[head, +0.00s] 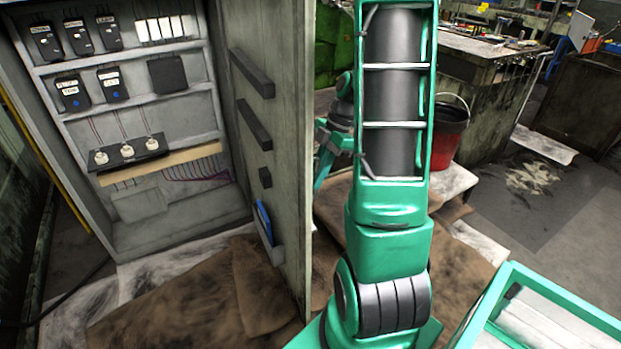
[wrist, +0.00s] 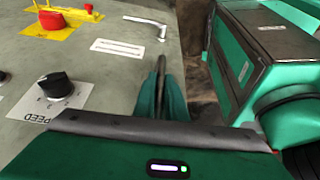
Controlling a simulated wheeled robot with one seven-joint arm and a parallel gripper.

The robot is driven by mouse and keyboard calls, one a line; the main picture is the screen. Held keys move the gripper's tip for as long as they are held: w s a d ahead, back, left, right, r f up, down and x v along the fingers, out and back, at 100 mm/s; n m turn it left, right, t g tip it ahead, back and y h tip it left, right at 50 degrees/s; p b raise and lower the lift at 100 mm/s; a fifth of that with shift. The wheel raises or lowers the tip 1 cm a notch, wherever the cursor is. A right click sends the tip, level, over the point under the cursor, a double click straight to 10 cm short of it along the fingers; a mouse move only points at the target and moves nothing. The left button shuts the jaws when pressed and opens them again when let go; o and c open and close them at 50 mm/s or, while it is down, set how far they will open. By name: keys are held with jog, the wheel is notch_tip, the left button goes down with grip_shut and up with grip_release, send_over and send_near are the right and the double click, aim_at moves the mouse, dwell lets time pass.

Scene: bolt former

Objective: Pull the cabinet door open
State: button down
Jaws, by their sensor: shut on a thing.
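The cabinet door (head: 285,120) stands swung out from the cabinet (head: 130,225), with its inner face and the cabinet inside showing in the head view. In the wrist view the door's grey outer face (wrist: 40,45) fills the left, with a pale L-shaped lever (wrist: 150,24) near its edge. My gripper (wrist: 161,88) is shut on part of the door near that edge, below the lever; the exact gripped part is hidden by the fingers. In the head view my gripper (head: 323,155) shows just right of the door, partly behind my green arm.
The door's outer face carries a red switch (wrist: 50,21) on a yellow plate and a black speed knob (wrist: 57,85). Brown matting (head: 190,290) covers the floor before the cabinet. A red bucket (head: 447,135) stands right of my arm, near a dirty workbench (head: 490,75).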

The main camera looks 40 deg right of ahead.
jog(key=shift+w+d+r, duration=0.1)
jog(key=shift+w, duration=0.25)
jog(key=c, duration=1.8)
grip_release()
jog(key=shift+s, duration=0.1)
jog(key=v, duration=1)
jog(key=shift+r, duration=0.3)
